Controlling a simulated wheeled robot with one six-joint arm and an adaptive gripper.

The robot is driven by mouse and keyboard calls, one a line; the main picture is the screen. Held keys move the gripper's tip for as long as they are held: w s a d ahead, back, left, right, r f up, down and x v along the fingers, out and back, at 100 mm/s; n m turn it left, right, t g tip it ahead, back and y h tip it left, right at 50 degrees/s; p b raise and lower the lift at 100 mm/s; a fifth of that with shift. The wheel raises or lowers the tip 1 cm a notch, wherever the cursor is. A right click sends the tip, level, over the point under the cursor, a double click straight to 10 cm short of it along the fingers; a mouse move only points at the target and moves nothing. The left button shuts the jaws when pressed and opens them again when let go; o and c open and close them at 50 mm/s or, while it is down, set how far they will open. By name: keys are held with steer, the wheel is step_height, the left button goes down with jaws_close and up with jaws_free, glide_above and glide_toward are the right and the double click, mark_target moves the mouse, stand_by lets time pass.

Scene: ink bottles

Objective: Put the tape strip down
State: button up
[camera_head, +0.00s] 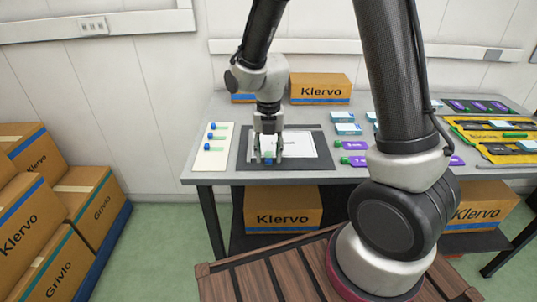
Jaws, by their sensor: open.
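My gripper (267,156) points down over the white sheet (305,146), which lies on a dark mat (241,160) on the grey table. Its two fingers are apart. A small blue and green item (268,156) shows between or just behind the fingertips. It looks like the blue-ended green strips on the board to the left, but it is too small to tell for sure whether it is the tape strip, or whether it touches the sheet.
Purple cards (353,161), light blue boxes (347,129) and yellow trays (470,138) fill the right side. A Klervo carton (320,88) stands at the back. My arm hides part of the table.

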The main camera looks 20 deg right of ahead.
mark_target(269, 158)
steer(key=s+d+r+m, duration=0.1)
steer(key=d+r+m, duration=0.15)
steer(key=r, duration=0.35)
steer(key=s+d+r+m+t, duration=0.1)
steer(key=r+m, duration=0.2)
steer(key=r, duration=0.2)
steer(key=s+d+r+m, duration=0.2)
steer(key=r, duration=0.4)
steer(key=s+d+r+m+t, duration=0.1)
steer(key=s+d+r+m, duration=0.2)
steer(key=s+m, duration=0.4)
steer(key=s+d+r+m+t, duration=0.2)
steer(key=s+d+m, duration=0.4)
steer(key=m, duration=1.2)
steer(key=shift+s+d+r, duration=0.2)
steer(key=shift+s+r, duration=0.3)
steer(key=shift+s, duration=0.55)
